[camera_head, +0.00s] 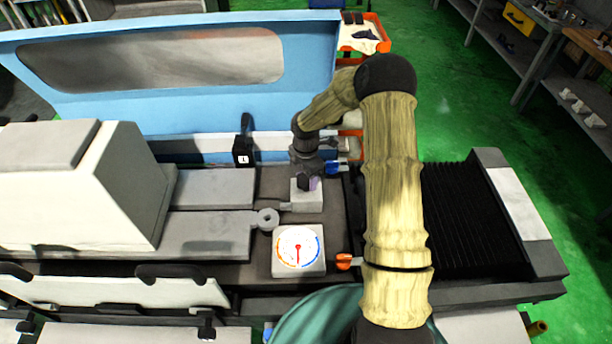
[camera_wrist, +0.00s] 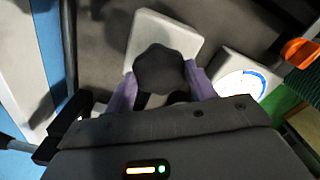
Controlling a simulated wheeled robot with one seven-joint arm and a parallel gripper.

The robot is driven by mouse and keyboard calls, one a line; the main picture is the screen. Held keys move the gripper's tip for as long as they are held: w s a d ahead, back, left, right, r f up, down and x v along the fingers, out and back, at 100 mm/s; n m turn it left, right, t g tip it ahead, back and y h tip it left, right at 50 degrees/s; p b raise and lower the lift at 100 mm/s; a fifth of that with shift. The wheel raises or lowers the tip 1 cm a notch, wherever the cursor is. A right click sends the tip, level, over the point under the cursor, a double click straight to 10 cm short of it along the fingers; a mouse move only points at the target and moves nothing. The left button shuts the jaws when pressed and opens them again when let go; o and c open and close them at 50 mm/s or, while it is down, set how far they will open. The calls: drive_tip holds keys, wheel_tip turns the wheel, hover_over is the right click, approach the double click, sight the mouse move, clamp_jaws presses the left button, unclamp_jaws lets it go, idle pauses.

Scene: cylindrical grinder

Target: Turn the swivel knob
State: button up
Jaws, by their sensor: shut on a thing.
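The swivel knob (camera_wrist: 163,70) is dark with a lobed rim and sits on a pale square block (camera_wrist: 166,24) in the wrist view. My gripper (camera_wrist: 163,88) is over it, with a purple finger on each side, shut on the knob. In the head view, my gripper (camera_head: 309,183) reaches down to the pale block (camera_head: 308,200) at the middle of the machine bed. The knob is mostly hidden there by my gripper.
A dial gauge (camera_head: 298,250) with a red needle stands in front of the block. An orange-handled lever (camera_head: 346,262) is to its right. A blue windowed guard (camera_head: 180,75) rises behind, and a big white housing (camera_head: 80,185) stands at left. Black bellows (camera_head: 465,215) lie right.

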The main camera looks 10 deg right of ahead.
sight(305, 179)
drive_tip(key=shift+w+r, duration=0.1)
drive_tip(key=shift+w, duration=0.05)
drive_tip(key=o, duration=1)
wheel_tip(305, 179, up, 17)
drive_tip(key=b, duration=0.3)
drive_tip(key=shift+r+b, duration=0.15)
drive_tip(key=shift+b, duration=0.2)
drive_tip(key=s+f+m+t, duration=0.2)
drive_tip(key=s+m, duration=2)
drive_tip(key=s, duration=0.1)
drive_tip(key=shift+s+m+t, duration=0.3)
drive_tip(key=shift+s, duration=0.05)
